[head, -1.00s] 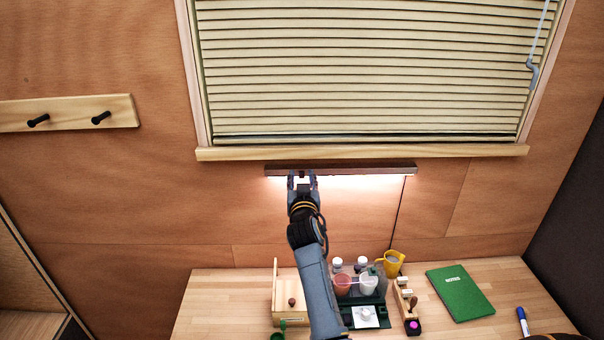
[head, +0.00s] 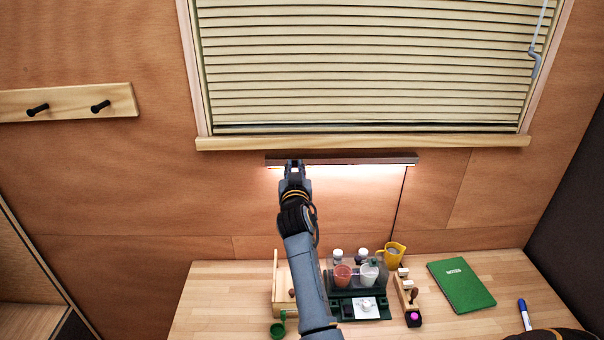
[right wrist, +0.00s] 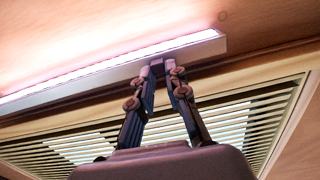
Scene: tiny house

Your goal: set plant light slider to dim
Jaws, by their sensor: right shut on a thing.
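The plant light (head: 360,160) is a slim dark bar with a glowing strip underneath, fixed to the wall below the window sill. It also crosses the right wrist view (right wrist: 110,75). Its small slider knob (right wrist: 157,66) shows at the bar's edge between my fingertips. My right gripper (head: 294,165) reaches up to the left part of the bar. In the right wrist view, the right gripper (right wrist: 161,70) is shut on the slider knob. The fingers hide the knob in the head view. The strip glows pinkish white. My left gripper is not in view.
A closed blind (head: 360,70) hangs above. A cord (head: 400,205) runs down from the light.

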